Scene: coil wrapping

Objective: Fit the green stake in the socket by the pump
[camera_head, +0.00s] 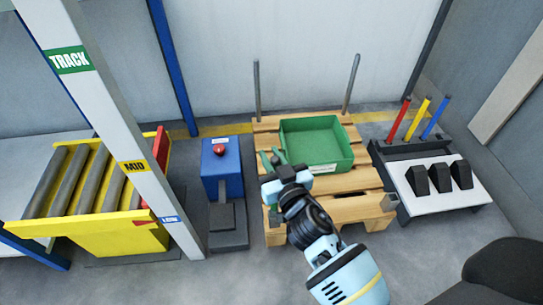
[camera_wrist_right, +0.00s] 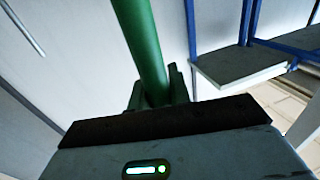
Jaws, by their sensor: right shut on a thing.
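My right gripper (camera_head: 272,162) is shut on the green stake, which shows in the right wrist view (camera_wrist_right: 142,45) as a smooth green rod rising between the fingers (camera_wrist_right: 158,92). In the head view the gripper is over the left side of the wooden pallet (camera_head: 366,180), left of the green tray. Only a short bit of green shows by its fingers there. A blue box with a red button (camera_head: 220,150), which may be the pump, stands left of the pallet. I cannot make out a socket beside it; my right arm covers part of the pallet's front-left area. My left gripper is not in view.
A green tray (camera_head: 340,152) sits on the pallet, with two grey posts behind. A rack (camera_head: 440,200) at right holds red, yellow and blue stakes and black blocks. A yellow roller conveyor (camera_head: 95,238) and a white labelled post (camera_head: 105,110) stand at left.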

